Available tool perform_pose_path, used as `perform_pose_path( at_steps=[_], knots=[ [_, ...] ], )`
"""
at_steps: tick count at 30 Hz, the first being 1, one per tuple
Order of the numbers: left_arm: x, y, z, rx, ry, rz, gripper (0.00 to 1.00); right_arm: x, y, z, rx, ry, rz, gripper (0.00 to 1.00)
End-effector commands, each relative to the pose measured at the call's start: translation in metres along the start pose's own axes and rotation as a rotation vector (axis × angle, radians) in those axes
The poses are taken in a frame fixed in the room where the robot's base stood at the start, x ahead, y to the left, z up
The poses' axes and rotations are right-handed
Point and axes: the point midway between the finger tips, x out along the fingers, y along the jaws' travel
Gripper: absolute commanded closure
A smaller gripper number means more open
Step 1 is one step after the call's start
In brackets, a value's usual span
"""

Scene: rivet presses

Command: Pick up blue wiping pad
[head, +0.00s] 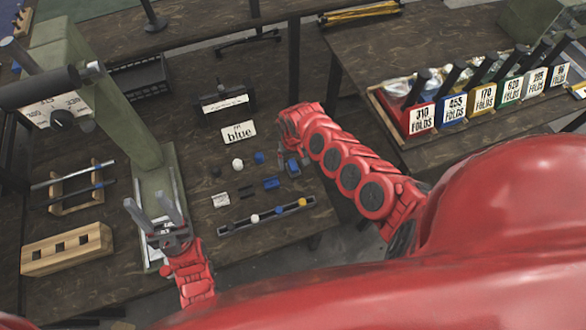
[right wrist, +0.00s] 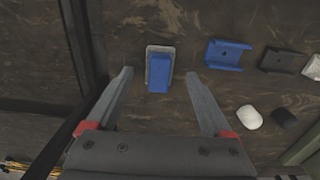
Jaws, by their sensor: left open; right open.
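The blue wiping pad (right wrist: 158,78) is a blue block on a grey rectangular base, on the dark wooden table. In the right wrist view it stands between the two fingers of my right gripper (right wrist: 159,76), with a gap on each side. My right gripper is open and empty. In the head view the pad (head: 293,168) shows just below the right gripper (head: 288,160), partly hidden by it. My left gripper (head: 156,208) is open and empty, over the table's left part beside the green press (head: 110,110).
A blue bracket (right wrist: 228,55), a dark bracket (right wrist: 277,61) and a white rounded piece (right wrist: 248,117) lie right of the pad in the wrist view. A "blue" sign (head: 239,132) stands behind. A strip with coloured pieces (head: 267,215) lies in front. Labelled bins (head: 422,119) stand at right.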

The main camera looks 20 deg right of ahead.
Motion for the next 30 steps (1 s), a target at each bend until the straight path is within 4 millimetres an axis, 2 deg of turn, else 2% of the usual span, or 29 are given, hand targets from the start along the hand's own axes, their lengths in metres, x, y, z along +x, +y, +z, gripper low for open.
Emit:
perform_pose_path(
  at_steps=[1, 4, 13, 27, 30],
  knots=[
    [-0.009, 0.000, 0.002, 0.000, 0.000, 0.000, 0.50, 0.013, 0.001, -0.001, -0.002, 0.000, 0.003, 0.15],
    [-0.014, 0.001, 0.003, 0.000, 0.000, 0.000, 0.50, 0.024, 0.001, 0.000, 0.000, -0.001, 0.002, 0.15],
    [-0.014, 0.001, 0.002, 0.000, 0.000, 0.000, 0.50, 0.026, 0.001, -0.001, 0.001, 0.001, 0.000, 0.15],
    [-0.014, 0.001, 0.002, 0.000, 0.000, 0.000, 0.50, 0.026, 0.001, -0.001, 0.002, 0.000, 0.001, 1.00],
    [-0.014, 0.001, 0.002, 0.000, 0.000, 0.000, 0.50, 0.026, 0.001, -0.001, 0.002, 0.000, 0.000, 1.00]
  ],
)
